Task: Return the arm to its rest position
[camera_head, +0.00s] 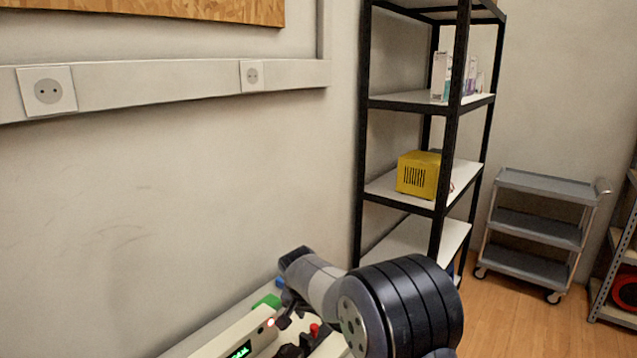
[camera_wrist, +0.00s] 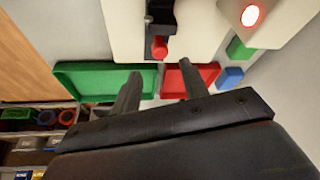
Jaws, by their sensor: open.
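My arm reaches in from the bottom of the head view, bent low over a pale bench (camera_head: 205,335). My gripper (camera_wrist: 160,70) shows in the wrist view as two dark fingers, spread apart with nothing between them. They stand in front of a green tray (camera_wrist: 85,78) and a red tray (camera_wrist: 205,72). In the head view the fingertips are hard to make out among dark parts beside the bench items.
A pale device with a green display (camera_head: 241,350) and lit red button (camera_wrist: 250,15) is close to my arm. A red knob (camera_wrist: 159,48), green block (camera_wrist: 238,48) and blue block (camera_wrist: 230,77) are near. A black shelf rack (camera_head: 362,150) and grey cart (camera_head: 545,187) stand beyond.

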